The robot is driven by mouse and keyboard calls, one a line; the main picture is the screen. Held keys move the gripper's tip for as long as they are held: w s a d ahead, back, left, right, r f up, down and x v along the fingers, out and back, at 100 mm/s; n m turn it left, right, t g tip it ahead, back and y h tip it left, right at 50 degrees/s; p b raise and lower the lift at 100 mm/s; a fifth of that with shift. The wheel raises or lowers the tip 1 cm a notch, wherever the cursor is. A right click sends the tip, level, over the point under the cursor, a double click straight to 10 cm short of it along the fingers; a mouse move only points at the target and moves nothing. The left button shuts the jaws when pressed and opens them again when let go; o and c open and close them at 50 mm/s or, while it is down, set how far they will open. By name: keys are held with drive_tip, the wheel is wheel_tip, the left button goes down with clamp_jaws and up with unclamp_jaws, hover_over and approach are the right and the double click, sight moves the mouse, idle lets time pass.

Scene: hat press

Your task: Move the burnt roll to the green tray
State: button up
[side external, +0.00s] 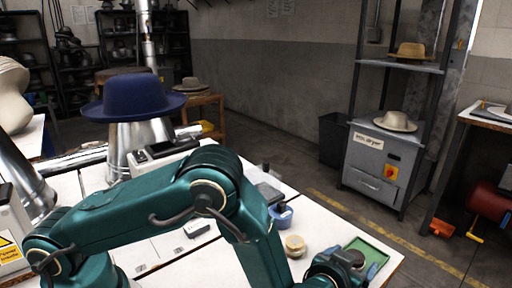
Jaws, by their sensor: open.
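The green tray (368,254) lies on the white table near its right corner. A dark brown roll (351,257), which looks like the burnt one, is at the tray's left side, partly hidden by my gripper. I cannot tell whether it rests on the tray or sits just above it. My gripper (358,266) is open at the tray, with its fingers close around the dark roll. A pale tan roll (294,245) stands on the table to the left of the tray.
A blue tape dispenser (281,214) and a dark flat object (268,192) lie behind the tan roll. A blue hat (134,98) sits on a metal cone at the left. My arm crosses the table's front. A grey cabinet (377,165) stands beyond the table.

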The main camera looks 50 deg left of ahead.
drive_tip(key=v, duration=1.1)
drive_tip(key=shift+s, duration=0.15)
drive_tip(key=shift+s+r, duration=0.1)
drive_tip(key=shift+r, duration=0.05)
drive_tip(key=shift+d+r, duration=0.2)
wheel_tip(320, 180, up, 11)
drive_tip(key=s+a+m+g+h, duration=0.1)
drive_tip(key=s+m+g+h, duration=0.1)
drive_tip(key=g+h, duration=0.35)
drive_tip(key=s+a+f+g+y, duration=0.1)
drive_tip(key=s+a+f+y, duration=0.1)
drive_tip(key=s+a, duration=1.1)
drive_tip(key=shift+s+a+y, duration=0.25)
drive_tip(key=shift+a+y, duration=0.3)
drive_tip(key=shift+a, duration=0.65)
